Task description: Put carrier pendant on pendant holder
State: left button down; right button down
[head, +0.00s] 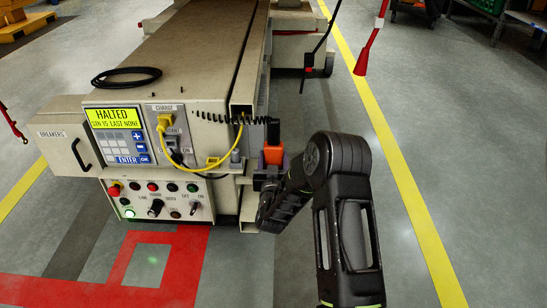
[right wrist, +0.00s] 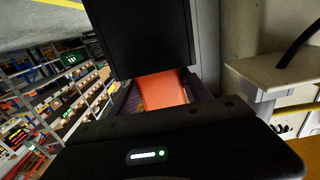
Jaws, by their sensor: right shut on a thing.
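The carrier pendant (head: 273,150) is orange with a black top and stands roughly upright beside the carrier's right front edge. A coiled black cord runs from it to the carrier. My right gripper (head: 269,170) is shut on the pendant, with purple finger pads at its sides. In the right wrist view, the pendant's orange face (right wrist: 164,90) shows between the pads, partly hidden by dark parts. I cannot clearly make out the pendant holder; the carrier's beige side is close by. My left gripper is not in view.
The beige carrier (head: 190,45) has a yellow "HALTED" screen (head: 115,118), a yellow charge cable (head: 211,163) and a button panel (head: 160,198). A black cable loop (head: 127,77) lies on top. Open grey floor with a yellow line (head: 400,165) lies to the right.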

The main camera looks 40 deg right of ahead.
jog(key=shift+f, duration=0.65)
jog(key=c, duration=0.8)
grip_release()
jog(key=shift+c, duration=0.2)
jog(key=o, duration=0.4)
jog(key=shift+o, duration=0.2)
jog(key=shift+f, duration=0.15)
jog(key=shift+s, duration=0.1)
